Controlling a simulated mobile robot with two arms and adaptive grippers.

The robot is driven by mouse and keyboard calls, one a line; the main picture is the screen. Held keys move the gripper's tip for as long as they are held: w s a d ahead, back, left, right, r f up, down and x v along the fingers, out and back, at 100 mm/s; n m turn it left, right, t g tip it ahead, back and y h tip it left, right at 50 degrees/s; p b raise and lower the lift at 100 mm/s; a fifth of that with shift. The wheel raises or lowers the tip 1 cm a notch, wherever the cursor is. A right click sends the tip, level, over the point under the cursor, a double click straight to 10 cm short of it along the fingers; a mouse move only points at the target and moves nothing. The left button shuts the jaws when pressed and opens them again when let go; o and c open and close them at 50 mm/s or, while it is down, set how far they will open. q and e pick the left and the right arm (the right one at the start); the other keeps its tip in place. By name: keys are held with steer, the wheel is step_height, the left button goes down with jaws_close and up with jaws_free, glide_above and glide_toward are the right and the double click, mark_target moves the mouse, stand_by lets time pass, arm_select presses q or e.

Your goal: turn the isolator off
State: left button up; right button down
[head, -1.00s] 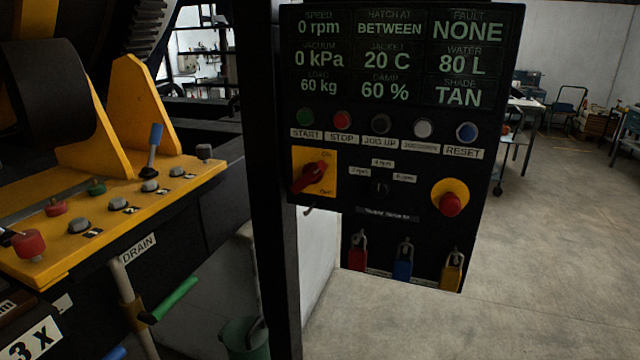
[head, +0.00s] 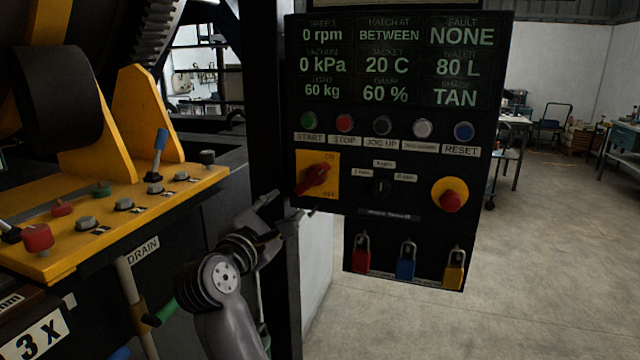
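The isolator is a red rotary handle (head: 313,179) on a yellow plate (head: 328,160) at the left side of the dark control panel. The handle lies diagonally, lower left to upper right, with an ON label above and an OFF label at the lower right. My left gripper (head: 289,203) is just left of and below the isolator, near the panel's left edge. Its fingers are spread with nothing between them, and it appears apart from the handle. My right gripper is out of view.
A dark post (head: 268,110) stands left of the panel. Push buttons, a red emergency knob (head: 450,201) and hanging padlocks (head: 405,262) share the panel. A yellow lever console (head: 120,215) is at the left. Open floor (head: 560,260) lies at the right.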

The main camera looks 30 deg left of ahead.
mark_target(309, 182)
arm_select(q)
steer(key=p+x, duration=0.3)
steer(key=x, duration=1.2)
steer(key=shift+w, duration=0.45)
steer(key=shift+w+a, duration=0.15)
steer(key=shift+w, duration=0.55)
jaws_close()
